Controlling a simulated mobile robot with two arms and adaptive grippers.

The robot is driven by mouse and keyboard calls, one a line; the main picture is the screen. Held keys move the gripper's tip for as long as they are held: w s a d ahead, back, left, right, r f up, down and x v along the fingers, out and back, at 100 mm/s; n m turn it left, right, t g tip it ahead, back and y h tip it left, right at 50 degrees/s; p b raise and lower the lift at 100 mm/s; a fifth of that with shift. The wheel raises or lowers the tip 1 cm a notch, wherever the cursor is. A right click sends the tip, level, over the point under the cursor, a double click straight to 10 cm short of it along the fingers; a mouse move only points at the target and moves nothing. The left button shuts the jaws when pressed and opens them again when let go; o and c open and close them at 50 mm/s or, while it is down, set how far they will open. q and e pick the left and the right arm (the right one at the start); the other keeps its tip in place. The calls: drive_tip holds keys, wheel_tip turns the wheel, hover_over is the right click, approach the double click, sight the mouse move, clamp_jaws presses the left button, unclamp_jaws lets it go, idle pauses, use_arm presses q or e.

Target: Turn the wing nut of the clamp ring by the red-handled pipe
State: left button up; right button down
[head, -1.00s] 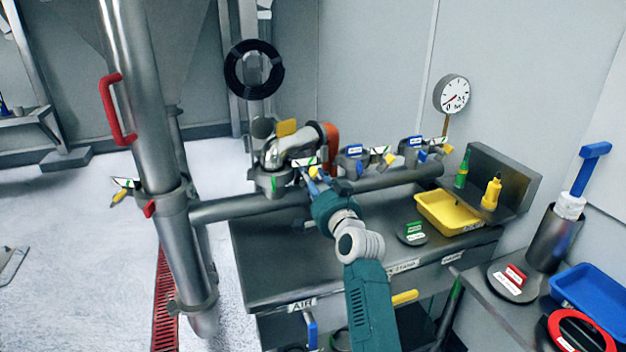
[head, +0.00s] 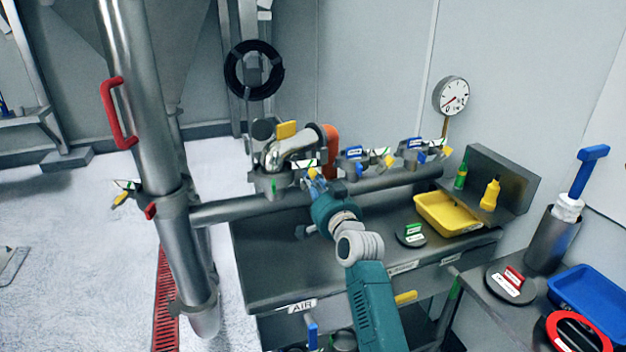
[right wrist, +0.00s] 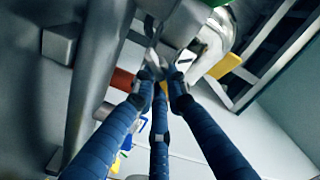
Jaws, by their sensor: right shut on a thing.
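A vertical steel pipe (head: 160,150) with a red handle (head: 113,112) stands at the left in the head view. A clamp with a white tag and a yellow wing nut (head: 121,199) shows at its left side. My right gripper (head: 314,181) is at another clamp ring (head: 272,181), beside a steel elbow (head: 290,147) with an orange-red end (head: 331,150). Its fingers are closed on that clamp's small wing nut (head: 312,172), mostly hidden by them. In the right wrist view, the blue fingers (right wrist: 158,85) converge at a grey metal part. My left gripper is not in view.
More tagged clamps (head: 360,160) line the horizontal pipe (head: 395,178) to the right. A yellow tray (head: 418,208) and a yellow bottle (head: 491,194) sit on the bench. A blue tray (head: 592,300) and a steel cup (head: 553,240) stand at right. The front bench top is mostly clear.

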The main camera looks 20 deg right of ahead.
drive_tip(key=shift+a+r+n+p, duration=0.15)
drive_tip(key=shift+n+p, duration=0.7)
drive_tip(key=shift+n, duration=1.7)
drive_tip(key=shift+a+f+n+p, duration=0.15)
drive_tip(key=shift+n+p, duration=0.65)
drive_tip(key=shift+n, duration=1.7)
drive_tip(key=shift+a+r+n+p, duration=0.15)
drive_tip(key=shift+n+p, duration=0.7)
drive_tip(key=shift+n, duration=1.7)
drive_tip(key=c, duration=1.7)
unclamp_jaws()
drive_tip(key=shift+c, duration=0.2)
drive_tip(key=s, duration=1.2)
drive_tip(key=shift+d, duration=0.2)
